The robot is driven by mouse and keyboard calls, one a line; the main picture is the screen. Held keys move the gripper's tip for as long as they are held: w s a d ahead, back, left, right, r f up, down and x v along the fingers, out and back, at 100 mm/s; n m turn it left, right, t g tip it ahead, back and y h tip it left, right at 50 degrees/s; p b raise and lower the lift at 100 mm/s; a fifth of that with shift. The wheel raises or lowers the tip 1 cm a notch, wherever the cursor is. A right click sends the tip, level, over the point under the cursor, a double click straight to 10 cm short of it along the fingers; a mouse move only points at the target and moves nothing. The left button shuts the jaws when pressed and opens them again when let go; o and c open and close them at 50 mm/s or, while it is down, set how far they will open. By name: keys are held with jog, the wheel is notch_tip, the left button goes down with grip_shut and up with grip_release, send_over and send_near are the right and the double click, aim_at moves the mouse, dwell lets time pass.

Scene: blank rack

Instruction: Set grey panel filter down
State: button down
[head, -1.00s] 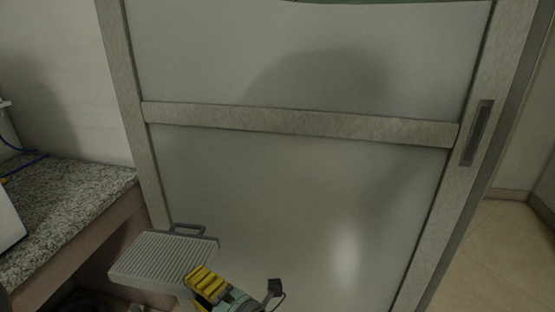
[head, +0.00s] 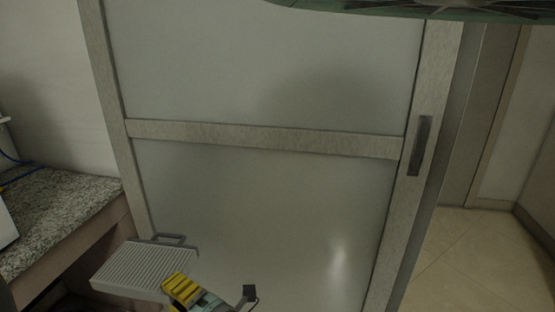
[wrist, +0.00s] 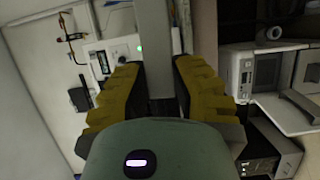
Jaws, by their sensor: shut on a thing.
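The grey panel filter (head: 142,268) has a ribbed pale face and a dark handle at its upper edge. It is at the lower left of the head view, held in the air in front of the sliding door. My gripper (head: 180,288) has yellow fingers and is shut on the filter's lower right part. In the wrist view, the fingers (wrist: 159,88) stand on both sides of a narrow grey strip of the filter (wrist: 157,40). The filter's underside is hidden.
A frosted sliding door (head: 260,190) with a dark handle (head: 420,146) fills the middle. A speckled counter (head: 60,215) is at the left. Bare tiled floor (head: 460,260) lies at the right. The wrist view shows shelves with a white appliance (wrist: 240,72).

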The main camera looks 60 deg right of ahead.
notch_tip(320, 180, up, 7)
jog(key=p, duration=0.7)
send_over(120, 278)
jog(key=shift+r+n+y, duration=0.1)
jog(key=shift+n+y, duration=0.2)
jog(key=shift+y, duration=0.1)
jog(key=w+a+r+h+p, duration=0.1)
jog(key=w+a+r+p, duration=0.55)
jog(key=a+r, duration=0.3)
jog(key=w+a+r+p, duration=0.5)
jog(key=a+r+p, duration=0.25)
jog(key=r, duration=0.25)
jog(key=s+r+p, duration=0.3)
jog(key=r+p, duration=1.4)
jog(key=p, duration=0.1)
jog(key=s+r+p, duration=0.4)
jog(key=r+p, duration=1.3)
jog(key=p, duration=0.1)
jog(key=shift+r+m+p, duration=0.15)
jog(key=shift+m+p, duration=0.25)
jog(key=shift+a, duration=0.1)
